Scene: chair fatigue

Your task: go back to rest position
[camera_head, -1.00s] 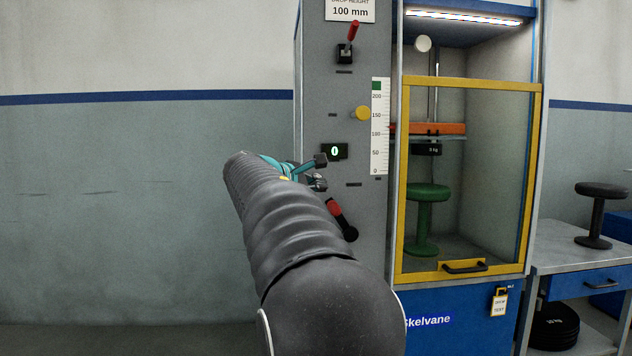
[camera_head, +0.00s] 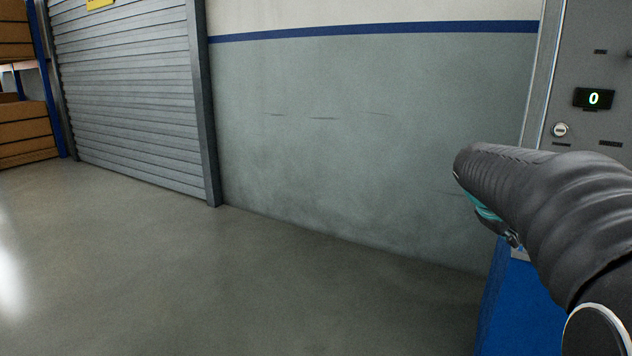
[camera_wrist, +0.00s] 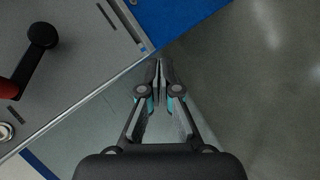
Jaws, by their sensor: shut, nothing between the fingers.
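My gripper (camera_wrist: 159,70) points away from the wrist camera, its two fingers closed together with nothing between them. In the wrist view it is over the edge of the machine, with the grey panel (camera_wrist: 70,65) to its left and the floor to its right. In the head view my arm reaches in from the right, in front of the machine's grey panel (camera_head: 590,60); the gripper itself is mostly hidden behind the arm there.
A roller shutter (camera_head: 130,90) and shelved boxes (camera_head: 25,130) stand left. The floor (camera_head: 200,280) between is clear.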

